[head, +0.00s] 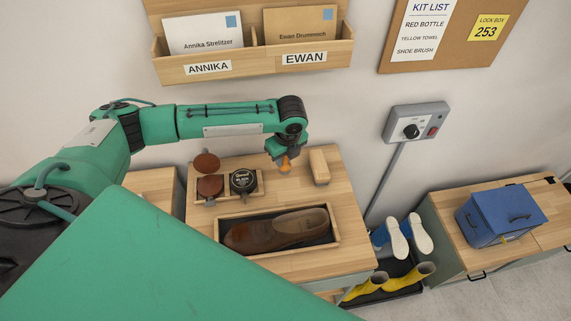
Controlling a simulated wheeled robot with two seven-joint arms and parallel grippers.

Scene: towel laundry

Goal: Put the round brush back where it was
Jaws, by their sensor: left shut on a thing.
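My left gripper (284,154) points down above the wooden bench top, right of the small tray. It is shut on a small orange-brown thing (286,164), which I take to be the round brush, mostly hidden by the fingers. I cannot tell whether it touches the bench. The small wooden tray (228,203) holds a brown round piece (210,187) and a black polish tin (243,181). Another brown disc (206,162) is at its back edge. My right gripper is not in view.
A pale wooden block (319,167) stands close right of the gripper. A brown shoe (278,232) lies in a larger tray (333,220) in front. Letter slots (255,64) hang on the wall behind. A blue box (500,214) is on the right-hand bench.

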